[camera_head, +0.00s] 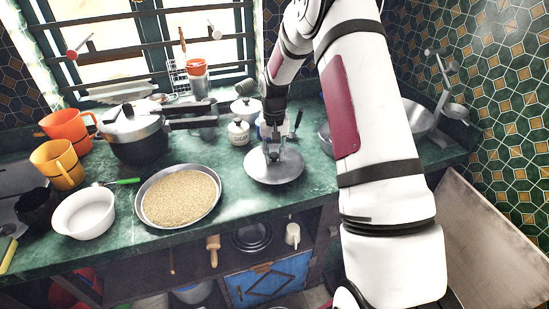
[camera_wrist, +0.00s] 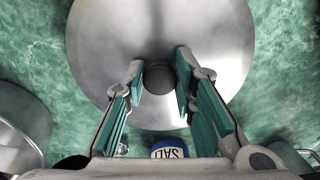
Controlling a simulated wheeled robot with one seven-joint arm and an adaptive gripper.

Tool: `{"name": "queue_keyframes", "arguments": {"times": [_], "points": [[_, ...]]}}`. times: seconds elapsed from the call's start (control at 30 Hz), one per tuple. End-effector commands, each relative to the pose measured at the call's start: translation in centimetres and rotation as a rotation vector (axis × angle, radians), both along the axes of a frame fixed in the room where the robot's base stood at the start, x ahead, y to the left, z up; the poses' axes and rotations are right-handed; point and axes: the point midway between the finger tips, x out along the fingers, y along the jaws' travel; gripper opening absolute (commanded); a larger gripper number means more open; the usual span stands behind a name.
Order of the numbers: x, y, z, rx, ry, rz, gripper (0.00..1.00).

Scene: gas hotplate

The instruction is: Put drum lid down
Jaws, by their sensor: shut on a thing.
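The drum lid (camera_head: 275,170) is a round grey metal disc with a dark knob (camera_wrist: 158,77) at its middle. In the head view it is at the counter's front part, right of the pan of grain. My gripper (camera_head: 271,146) is above the lid. In the wrist view my gripper (camera_wrist: 159,80) has its two fingers on either side of the knob and is shut on it. The lid looks roughly level and very close to the counter; I cannot tell whether it touches.
A pan of grain (camera_head: 180,197) stands left of the lid, with a white bowl (camera_head: 84,213) farther left. A pressure cooker (camera_head: 137,135) and white jars (camera_head: 239,132) stand behind. A salt container (camera_wrist: 170,150) shows near the gripper. Green counter (camera_head: 235,190) is bare around the lid's left side.

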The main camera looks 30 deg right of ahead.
Motion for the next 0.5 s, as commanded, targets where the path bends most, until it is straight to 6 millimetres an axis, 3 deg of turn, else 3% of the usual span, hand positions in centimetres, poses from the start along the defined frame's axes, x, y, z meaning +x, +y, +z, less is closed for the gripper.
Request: {"name": "queue_keyframes", "arguments": {"times": [0.13, 0.5], "points": [[-0.1, 0.0, -1.7, 0.000, -0.001, 0.000, 0.00], [0.0, -0.1, -2.1, -0.001, -0.002, 0.000, 0.00]]}}
